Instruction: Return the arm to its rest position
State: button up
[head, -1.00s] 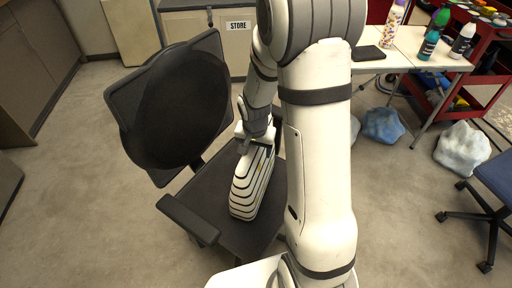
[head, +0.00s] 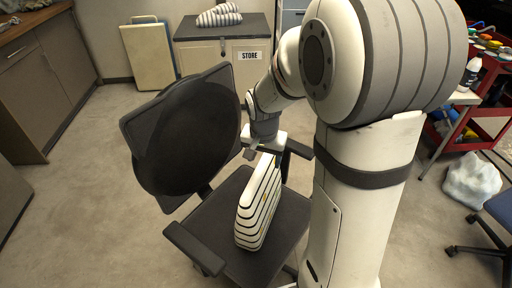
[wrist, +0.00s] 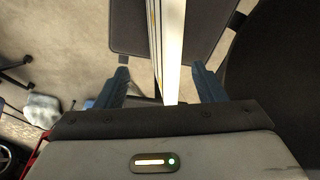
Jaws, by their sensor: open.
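My gripper (head: 264,149) is at the top end of a white-and-black striped object (head: 259,205), which stands upright on the seat of a dark office chair (head: 215,212). In the wrist view my gripper (wrist: 160,84) has its two fingers spread apart. The pale narrow edge of the striped object (wrist: 168,40) shows between them, with gaps on both sides. My arm hides part of the chair's right side and much of the middle of the head view.
The chair's backrest (head: 188,130) rises left of the gripper, close by. Behind stands a cabinet marked STORE (head: 217,62) with another striped object (head: 219,15) on top. A red cart (head: 490,126) and a pale boulder-like lump (head: 471,182) are at right. Floor at left is clear.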

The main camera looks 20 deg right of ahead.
jog(key=s+a+r+n+t+p, duration=0.1)
jog(key=s+r+n+p, duration=0.5)
jog(key=s+r, duration=1.1)
jog(key=a+p, duration=0.1)
jog(key=p, duration=0.2)
jog(key=shift+r+n+y, duration=0.3)
jog(key=shift+r+y, duration=0.05)
jog(key=shift+y, duration=0.05)
